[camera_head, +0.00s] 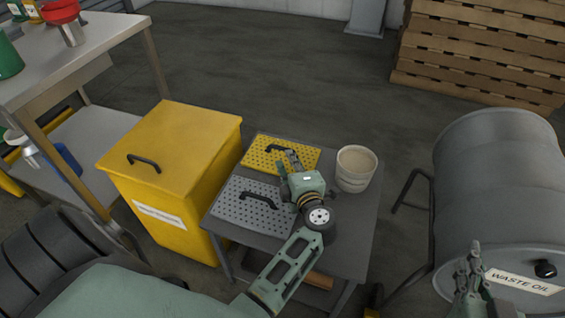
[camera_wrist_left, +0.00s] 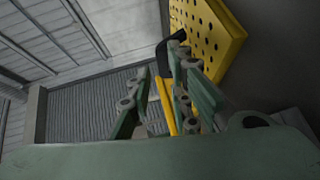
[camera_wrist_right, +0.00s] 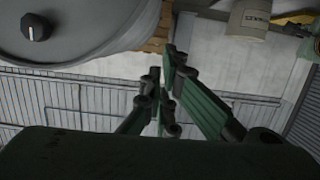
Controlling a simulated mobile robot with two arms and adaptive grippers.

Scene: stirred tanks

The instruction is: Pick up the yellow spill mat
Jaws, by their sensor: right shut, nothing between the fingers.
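The yellow spill mat (camera_head: 260,157), a perforated plate with a black handle (camera_head: 274,148), lies flat on the far part of a dark cart top. In the left wrist view the mat (camera_wrist_left: 212,32) fills the upper right, with its black handle (camera_wrist_left: 165,52) close to the fingertips. My left gripper (camera_head: 288,158) is over the mat's right part, beside the handle. Its fingers (camera_wrist_left: 162,65) stand apart; I see no clear grip on the handle, which one finger partly hides. My right gripper (camera_head: 474,252) is shut and empty in front of the waste oil drum.
A grey perforated mat (camera_head: 232,207) with a black handle lies nearer on the same cart (camera_head: 350,215). A cream bucket (camera_head: 356,168) stands at the cart's right corner. A yellow bin (camera_head: 180,140) is left of the cart, and the waste oil drum (camera_head: 500,170) is at the right.

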